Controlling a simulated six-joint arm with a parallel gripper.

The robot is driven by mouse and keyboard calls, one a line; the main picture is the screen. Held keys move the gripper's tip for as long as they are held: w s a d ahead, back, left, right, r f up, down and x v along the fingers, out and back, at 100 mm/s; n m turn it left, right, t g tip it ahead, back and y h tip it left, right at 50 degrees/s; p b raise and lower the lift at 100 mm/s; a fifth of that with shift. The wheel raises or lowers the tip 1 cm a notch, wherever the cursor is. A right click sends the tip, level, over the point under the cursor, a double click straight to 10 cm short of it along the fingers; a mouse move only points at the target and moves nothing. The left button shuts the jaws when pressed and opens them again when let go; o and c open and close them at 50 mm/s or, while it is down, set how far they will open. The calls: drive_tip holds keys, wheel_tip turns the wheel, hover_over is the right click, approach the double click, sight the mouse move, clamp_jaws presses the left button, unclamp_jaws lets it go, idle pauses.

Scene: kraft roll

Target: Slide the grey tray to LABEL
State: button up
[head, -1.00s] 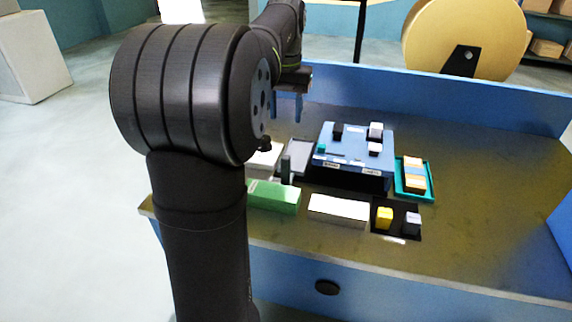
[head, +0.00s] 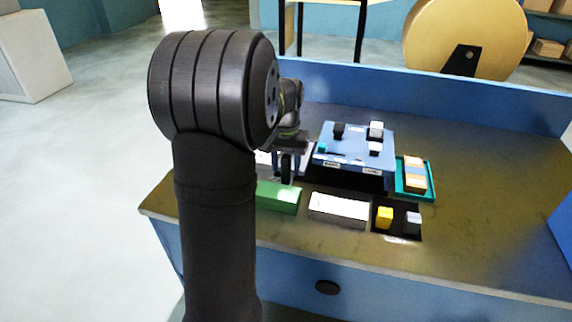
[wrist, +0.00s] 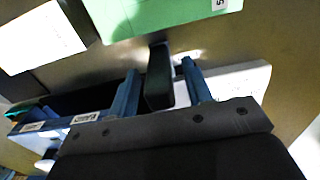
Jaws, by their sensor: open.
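In the wrist view the dark handle (wrist: 159,76) shows between the two blue fingers of my gripper (wrist: 163,84). My gripper is open, with a finger on each side of the handle and visible gaps. The blue box (head: 352,150) carries small labels on its front edge; I cannot read them surely.
A green block (head: 279,197), a white block (head: 338,208) and a black tray (head: 397,232) with yellow and grey pieces line the front. A teal tray (head: 431,196) sits right of the blue box. A white block (wrist: 240,82) lies beside my gripper.

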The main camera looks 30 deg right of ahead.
drive_tip(key=shift+f, duration=0.15)
clamp_jaws()
drive_tip(key=s+d, duration=1.6)
drive_tip(key=shift+s+d, duration=0.25)
drive_tip(key=shift+s, duration=0.05)
unclamp_jaws()
